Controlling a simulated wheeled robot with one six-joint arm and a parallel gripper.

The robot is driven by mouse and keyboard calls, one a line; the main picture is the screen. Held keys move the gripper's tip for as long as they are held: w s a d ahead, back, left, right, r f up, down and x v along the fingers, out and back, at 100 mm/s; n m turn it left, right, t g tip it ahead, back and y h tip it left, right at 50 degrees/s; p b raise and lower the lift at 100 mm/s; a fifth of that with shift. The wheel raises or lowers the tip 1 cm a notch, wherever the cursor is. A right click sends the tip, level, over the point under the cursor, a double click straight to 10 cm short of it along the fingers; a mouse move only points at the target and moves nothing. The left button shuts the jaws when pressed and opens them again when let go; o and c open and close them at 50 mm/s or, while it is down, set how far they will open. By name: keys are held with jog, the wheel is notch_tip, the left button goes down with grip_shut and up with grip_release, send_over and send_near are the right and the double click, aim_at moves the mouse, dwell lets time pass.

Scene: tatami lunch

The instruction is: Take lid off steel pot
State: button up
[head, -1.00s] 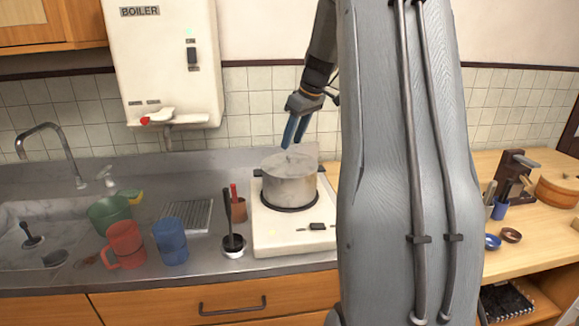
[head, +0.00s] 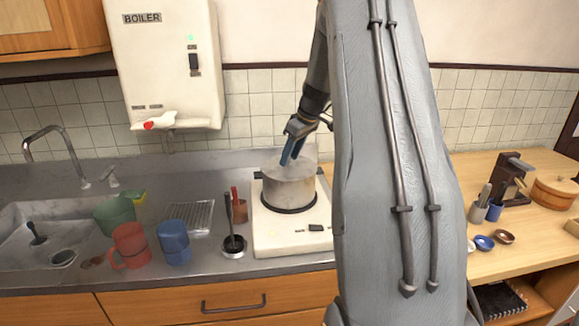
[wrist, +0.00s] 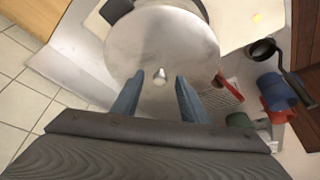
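The steel pot (head: 289,191) stands upright on the white stove. In the wrist view its round grey lid (wrist: 162,42) lies on top, with a small pale knob (wrist: 160,76) near the lower part of the disc. My gripper (head: 290,157) is over the pot, pointing down at the lid. In the wrist view my gripper's two blue fingers (wrist: 158,90) are spread apart on either side of the knob. A gap shows between each finger and the knob. In the head view the fingers cover the knob.
The white stove (head: 270,238) sits on the steel counter. To its left are a ladle in a holder (head: 233,244), a blue mug (head: 173,242), a red mug (head: 129,246) and a green container (head: 113,214). A boiler (head: 165,65) hangs on the wall behind. Wooden counter (head: 470,265) lies right.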

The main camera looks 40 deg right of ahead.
grip_shut()
jog(key=shift+r, duration=0.15)
